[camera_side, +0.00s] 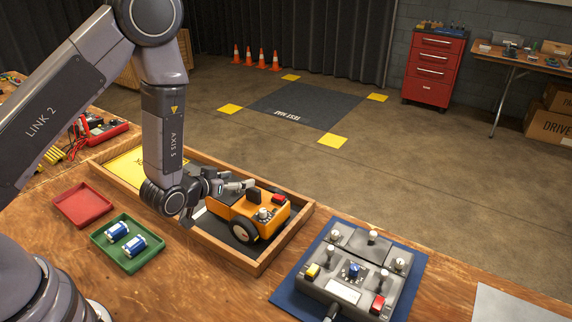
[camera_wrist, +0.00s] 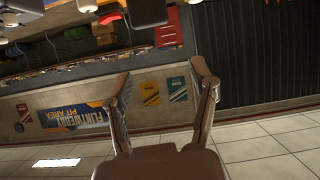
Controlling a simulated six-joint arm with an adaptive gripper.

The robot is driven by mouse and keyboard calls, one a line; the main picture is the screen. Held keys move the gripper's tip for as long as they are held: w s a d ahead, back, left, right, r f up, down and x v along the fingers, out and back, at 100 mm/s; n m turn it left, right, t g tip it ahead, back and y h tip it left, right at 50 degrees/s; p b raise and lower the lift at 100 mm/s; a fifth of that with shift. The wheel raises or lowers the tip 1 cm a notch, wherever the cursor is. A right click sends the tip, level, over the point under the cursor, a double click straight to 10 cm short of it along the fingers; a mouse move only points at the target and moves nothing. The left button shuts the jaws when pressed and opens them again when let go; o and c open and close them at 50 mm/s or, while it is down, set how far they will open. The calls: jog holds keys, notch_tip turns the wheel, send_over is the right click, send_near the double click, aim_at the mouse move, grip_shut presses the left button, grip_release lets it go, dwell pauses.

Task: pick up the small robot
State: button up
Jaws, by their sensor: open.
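The small robot (camera_side: 246,208) is orange with a black wheel, a dark upright block and a silver-and-red part on top. It sits in a wooden-framed tray (camera_side: 286,236) in the side view. My gripper (camera_side: 240,186) is at its left end, pointing right, with the fingers close to its top; I cannot tell whether they touch it. In the wrist view my gripper (camera_wrist: 162,75) has its two fingers spread apart, with nothing seen between them but the far wall. I cannot make out the small robot clearly in the wrist view.
A red tray (camera_side: 83,205) and a green tray (camera_side: 112,257) with two blue-and-white cylinders lie left of the wooden tray. A grey control box (camera_side: 343,292) on a blue mat stands at its right. The bench is bare in front of the wooden tray.

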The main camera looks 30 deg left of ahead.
aim_at(251, 193)
jog(key=shift+m+t, duration=0.5)
jog(key=shift+t, duration=0.2)
jog(key=f, duration=0.1)
jog(key=s+f, duration=0.1)
jog(key=f, duration=0.1)
jog(key=s+f, duration=0.1)
jog(key=shift+s+d+f, duration=0.1)
jog(key=shift+d+f, duration=0.1)
jog(key=shift+f, duration=0.2)
jog(key=x, duration=0.7)
jog(key=shift+w, duration=0.2)
jog(key=shift+c, duration=0.2)
jog(key=c, duration=0.8)
jog(key=shift+c, duration=0.8)
jog(key=shift+r, duration=0.3)
